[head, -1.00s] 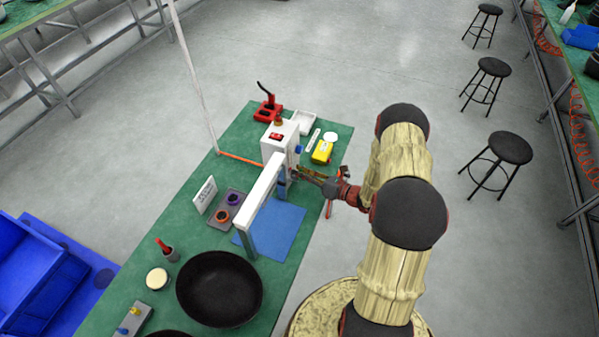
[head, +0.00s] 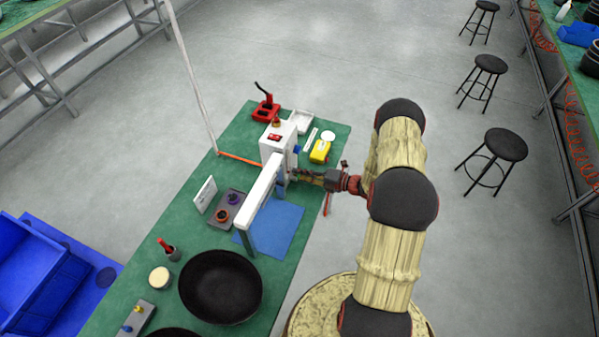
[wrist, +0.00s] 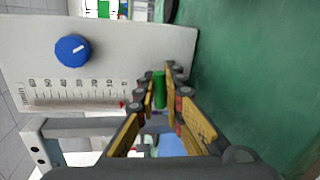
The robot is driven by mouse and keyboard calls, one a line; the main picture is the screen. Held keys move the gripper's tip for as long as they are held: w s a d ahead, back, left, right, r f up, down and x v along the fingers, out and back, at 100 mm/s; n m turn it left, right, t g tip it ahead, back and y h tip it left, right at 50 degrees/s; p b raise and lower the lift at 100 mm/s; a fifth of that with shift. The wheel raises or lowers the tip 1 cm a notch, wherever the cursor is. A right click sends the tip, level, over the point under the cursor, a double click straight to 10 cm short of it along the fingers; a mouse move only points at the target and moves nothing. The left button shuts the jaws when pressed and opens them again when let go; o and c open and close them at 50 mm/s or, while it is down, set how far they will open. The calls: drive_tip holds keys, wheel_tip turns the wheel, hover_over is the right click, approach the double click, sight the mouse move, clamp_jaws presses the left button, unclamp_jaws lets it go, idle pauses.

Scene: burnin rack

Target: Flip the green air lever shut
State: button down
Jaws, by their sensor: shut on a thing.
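The green lever (wrist: 158,90) shows in the wrist view as a short green bar at the edge of the white box (wrist: 130,50). It lies between the two yellow-and-black fingers of my gripper (wrist: 160,82), which are shut on it. In the head view my gripper (head: 297,174) reaches from the right to the lower right side of the white box (head: 278,140). The lever cannot be made out there, because the fingers and a white frame crowd that spot.
The white box has a blue knob (wrist: 72,50) and a printed scale. The white frame (head: 262,195) stands close to my gripper over a blue mat (head: 282,230). A yellow item (head: 320,152) lies behind. A black bowl (head: 220,287) stands at the front.

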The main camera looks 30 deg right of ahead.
drive_tip(key=shift+f+m+y, duration=0.25)
drive_tip(key=shift+m+y, duration=0.05)
drive_tip(key=shift+m, duration=0.4)
drive_tip(key=c, duration=2.2)
unclamp_jaws()
drive_tip(key=shift+d, duration=0.1)
drive_tip(key=shift+s, duration=0.1)
drive_tip(key=v, duration=1.1)
drive_tip(key=shift+s+d+r, duration=0.25)
drive_tip(key=shift+d, duration=0.05)
